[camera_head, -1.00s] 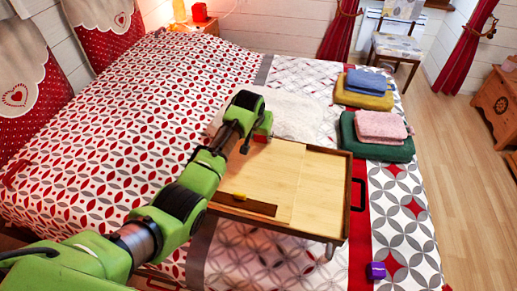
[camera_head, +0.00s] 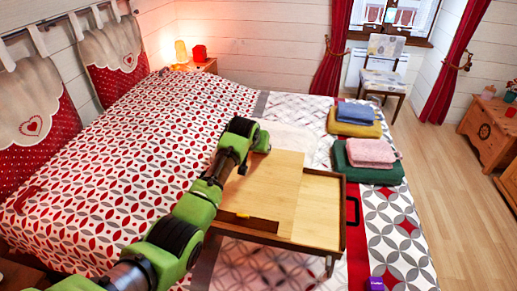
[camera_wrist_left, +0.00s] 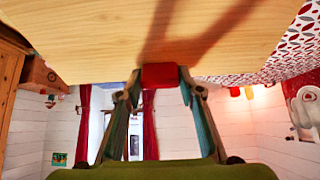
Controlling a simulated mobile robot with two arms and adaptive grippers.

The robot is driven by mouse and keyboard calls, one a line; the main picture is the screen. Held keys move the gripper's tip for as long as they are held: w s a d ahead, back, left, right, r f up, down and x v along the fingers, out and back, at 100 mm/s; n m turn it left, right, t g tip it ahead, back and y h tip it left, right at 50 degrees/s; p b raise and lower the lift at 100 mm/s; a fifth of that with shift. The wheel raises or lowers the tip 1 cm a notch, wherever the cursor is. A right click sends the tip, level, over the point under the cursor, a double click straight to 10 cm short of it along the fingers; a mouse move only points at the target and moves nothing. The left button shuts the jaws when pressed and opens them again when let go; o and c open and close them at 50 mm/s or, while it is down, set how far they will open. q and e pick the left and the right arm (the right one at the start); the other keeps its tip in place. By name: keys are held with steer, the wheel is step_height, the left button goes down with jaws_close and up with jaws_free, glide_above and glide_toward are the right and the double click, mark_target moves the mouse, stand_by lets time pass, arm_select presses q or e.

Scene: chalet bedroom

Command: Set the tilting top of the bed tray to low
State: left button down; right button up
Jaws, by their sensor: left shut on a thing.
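The bed tray (camera_head: 326,207) stands on the bed, with a dark wooden rim. Its pale wooden tilting top (camera_head: 265,187) covers the left and middle part; its far edge sits a little above the fixed right part, so it is tilted slightly. A brown ledge (camera_head: 265,224) runs along its near edge, with a small yellow piece (camera_head: 243,215) on it. My left gripper (camera_head: 262,142) is at the top's far edge. In the left wrist view, my left gripper (camera_wrist_left: 160,82) is shut on a red tab (camera_wrist_left: 160,76) at the panel's edge. The tab is hidden in the head view. My right gripper is out of view.
Folded blue and yellow cloths (camera_head: 355,118) and pink and green cloths (camera_head: 370,158) lie right of the tray. A purple cube (camera_head: 376,284) lies near the bed's foot. Open floor (camera_head: 440,170) lies right of the bed.

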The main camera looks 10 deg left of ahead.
arm_select(q)
steer(key=c, duration=1.4)
jaws_free()
steer(key=shift+s+f, duration=0.15)
steer(key=shift+s+r, duration=0.25)
steer(key=shift+r, duration=0.2)
steer(key=v, duration=1.1)
steer(key=shift+s, duration=0.1)
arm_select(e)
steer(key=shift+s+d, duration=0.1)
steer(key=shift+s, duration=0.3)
